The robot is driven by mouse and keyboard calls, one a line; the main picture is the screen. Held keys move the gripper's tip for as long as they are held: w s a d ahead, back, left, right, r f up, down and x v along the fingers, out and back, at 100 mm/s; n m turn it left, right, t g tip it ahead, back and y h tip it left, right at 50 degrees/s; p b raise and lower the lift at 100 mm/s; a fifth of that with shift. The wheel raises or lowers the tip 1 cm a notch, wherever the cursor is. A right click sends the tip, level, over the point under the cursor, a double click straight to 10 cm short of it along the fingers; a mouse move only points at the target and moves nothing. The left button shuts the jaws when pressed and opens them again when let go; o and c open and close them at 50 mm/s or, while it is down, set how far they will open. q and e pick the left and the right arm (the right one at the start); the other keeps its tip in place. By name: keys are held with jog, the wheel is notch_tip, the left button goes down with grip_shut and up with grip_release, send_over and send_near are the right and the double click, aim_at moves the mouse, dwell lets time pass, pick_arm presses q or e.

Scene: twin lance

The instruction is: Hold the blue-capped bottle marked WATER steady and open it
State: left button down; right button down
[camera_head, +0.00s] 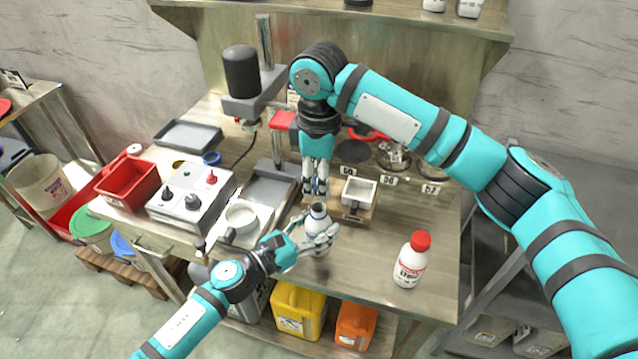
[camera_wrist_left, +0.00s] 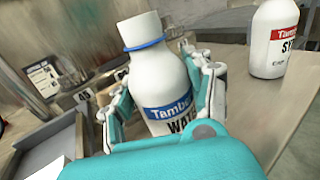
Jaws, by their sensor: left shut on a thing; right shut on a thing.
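The WATER bottle (camera_head: 318,236) stands near the middle of the bench, white with a blue label. My left gripper (camera_head: 318,240) is shut around its body from the front. In the left wrist view the bottle (camera_wrist_left: 165,85) leans in the picture between the fingers, label partly covered. Its white neck with a blue ring is bare, and the head view shows a dark open mouth on top. My right gripper (camera_head: 316,192) points down just above and behind the mouth, shut on what appears to be the blue cap, which its fingers mostly hide.
A red-capped bottle (camera_head: 411,260) stands to the right on the bench; it also shows in the left wrist view (camera_wrist_left: 273,38). A press stand (camera_head: 265,95) rises behind.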

pick_arm(q)
jog(key=shift+c, duration=2.1)
grip_release()
